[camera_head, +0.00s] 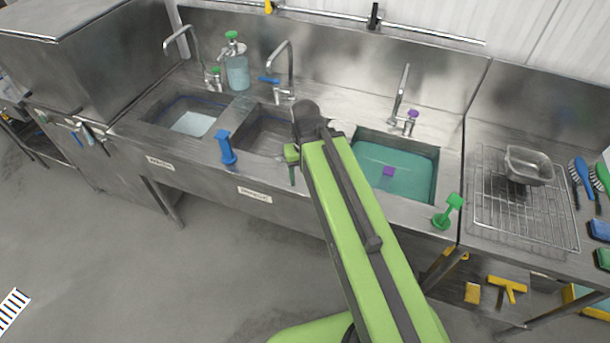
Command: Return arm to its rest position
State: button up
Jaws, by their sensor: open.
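My green arm reaches up from the bottom of the view over the front edge of the steel sink counter (330,205). Its dark joint is above the divider between the middle sink and the right sink. My gripper (292,172) shows only in part, left of the arm, pointing down at the front rim of the middle sink (262,135). It is open, and I see nothing held in it. The arm hides much of the gripper and part of the counter.
The right sink (420,150) holds green water and a purple block (388,171). Faucets line the back. A wire rack (515,225) holds a metal pan (528,166).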

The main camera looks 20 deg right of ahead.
jog(key=shift+a, duration=0.15)
notch_tip(320, 180, down, 9)
jog(key=b, duration=0.9)
